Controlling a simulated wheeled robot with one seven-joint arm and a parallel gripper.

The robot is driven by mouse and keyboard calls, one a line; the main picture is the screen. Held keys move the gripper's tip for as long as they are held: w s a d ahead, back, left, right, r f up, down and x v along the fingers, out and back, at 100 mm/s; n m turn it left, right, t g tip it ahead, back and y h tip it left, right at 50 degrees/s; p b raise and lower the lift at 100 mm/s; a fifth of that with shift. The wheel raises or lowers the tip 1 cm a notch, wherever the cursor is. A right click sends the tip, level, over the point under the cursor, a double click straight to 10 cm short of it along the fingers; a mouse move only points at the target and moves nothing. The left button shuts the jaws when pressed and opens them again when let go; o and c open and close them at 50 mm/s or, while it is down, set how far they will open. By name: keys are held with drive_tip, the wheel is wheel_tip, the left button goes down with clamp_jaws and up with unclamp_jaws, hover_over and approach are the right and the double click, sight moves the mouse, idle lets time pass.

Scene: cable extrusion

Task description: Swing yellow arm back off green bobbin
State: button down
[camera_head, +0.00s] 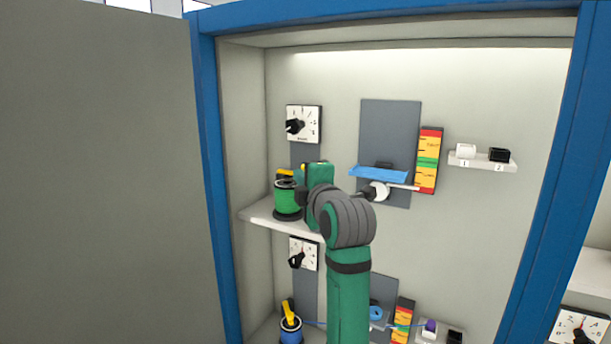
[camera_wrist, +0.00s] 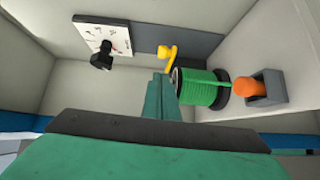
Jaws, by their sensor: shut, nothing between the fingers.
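The green bobbin (camera_head: 287,199) stands on the upper shelf at the left of the cabinet. It also shows in the wrist view (camera_wrist: 201,88), right of my fingertips. The yellow arm (camera_wrist: 169,55) is mounted on the grey back strip, its lower end near the bobbin's left end. In the head view the yellow arm (camera_head: 284,173) shows just above the bobbin, partly hidden. Whether it touches the bobbin I cannot tell. My gripper (camera_wrist: 162,85) is shut and empty, its tips close beside the bobbin's left end, below the yellow arm. In the head view my gripper (camera_head: 318,180) is right of the bobbin.
A dial with a black knob (camera_head: 297,126) is above the bobbin. An orange piece in a grey holder (camera_wrist: 262,88) lies beyond the bobbin. A blue tray (camera_head: 379,175) and a colour scale (camera_head: 428,160) are to the right. A lower bobbin with another yellow arm (camera_head: 290,313) stands below.

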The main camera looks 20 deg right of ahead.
drive_tip(key=shift+h, duration=0.3)
drive_tip(key=s, duration=0.1)
drive_tip(key=s+d, duration=0.1)
drive_tip(key=s, duration=0.1)
drive_tip(key=s+d, duration=0.1)
drive_tip(key=s, duration=0.1)
drive_tip(key=shift+d, duration=0.1)
drive_tip(key=shift+s+r, duration=0.1)
drive_tip(key=shift+s, duration=2.55)
drive_tip(key=shift+a, duration=0.3)
